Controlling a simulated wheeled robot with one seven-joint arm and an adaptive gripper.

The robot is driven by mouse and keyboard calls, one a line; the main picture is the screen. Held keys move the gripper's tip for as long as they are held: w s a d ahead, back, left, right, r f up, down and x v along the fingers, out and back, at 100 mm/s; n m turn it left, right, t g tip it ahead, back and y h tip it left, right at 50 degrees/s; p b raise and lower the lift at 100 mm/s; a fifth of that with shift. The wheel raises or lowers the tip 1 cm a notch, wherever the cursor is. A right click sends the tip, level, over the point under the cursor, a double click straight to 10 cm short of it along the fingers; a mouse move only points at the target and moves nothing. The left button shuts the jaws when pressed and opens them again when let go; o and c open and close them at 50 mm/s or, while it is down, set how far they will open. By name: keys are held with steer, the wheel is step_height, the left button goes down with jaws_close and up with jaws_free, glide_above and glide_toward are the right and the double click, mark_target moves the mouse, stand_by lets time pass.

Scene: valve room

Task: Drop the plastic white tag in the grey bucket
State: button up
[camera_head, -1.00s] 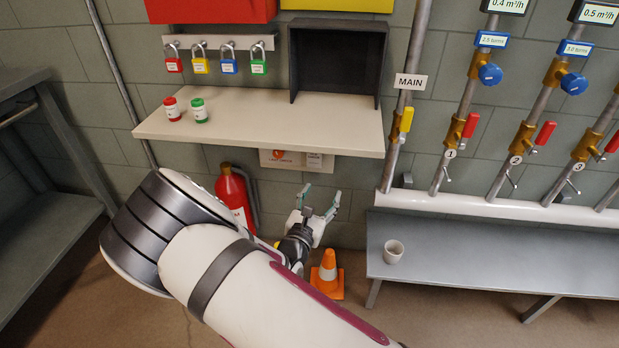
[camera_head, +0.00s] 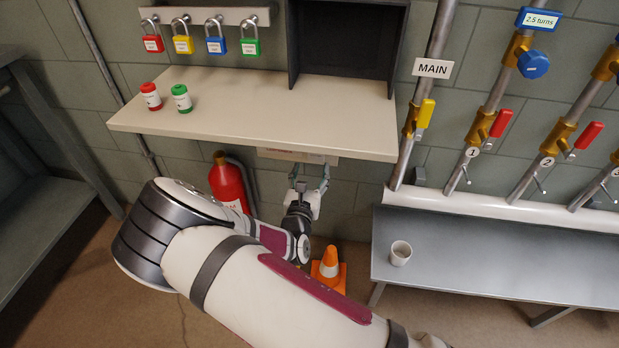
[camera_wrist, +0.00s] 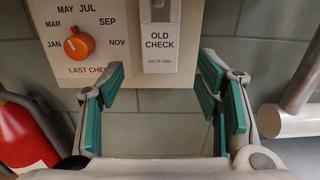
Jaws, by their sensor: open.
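A white tag (camera_wrist: 161,38) reading "OLD CHECK, out of date" hangs on a cream panel (camera_wrist: 110,68) in the wrist view. In the head view the panel's lower edge (camera_head: 290,154) shows under the shelf. My gripper (camera_head: 309,177) is open and empty, pointing up at the panel from below. In the wrist view its teal-padded fingers (camera_wrist: 162,75) stand to the left and right of the tag's lower end, apart from it. A small pale cup-like container (camera_head: 400,254) stands on the grey bench; I cannot tell whether it is the bucket. No other bucket shows.
The shelf (camera_head: 250,110) overhangs my gripper, with a red jar (camera_head: 151,97) and a green jar (camera_head: 182,99) on it. A red extinguisher (camera_head: 227,182) is left, an orange cone (camera_head: 329,268) below. An orange dial (camera_wrist: 79,43) sits beside the tag. The bench (camera_head: 480,260) is mostly clear.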

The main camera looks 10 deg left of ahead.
mark_target(316, 157)
steer(key=w+b, duration=0.3)
steer(key=w, duration=0.7)
steer(key=shift+d, duration=0.15)
steer(key=shift+w, duration=0.1)
steer(key=shift+c, duration=0.3)
steer(key=c, duration=1.1)
steer(key=shift+r+p, duration=0.7)
steer(key=shift+p, duration=0.15)
stand_by(0.7)
steer(key=s+p, duration=0.4)
steer(key=s, duration=0.3)
steer(key=shift+s+p, duration=0.25)
steer(key=shift+p, duration=0.05)
stand_by(0.7)
stand_by(0.5)
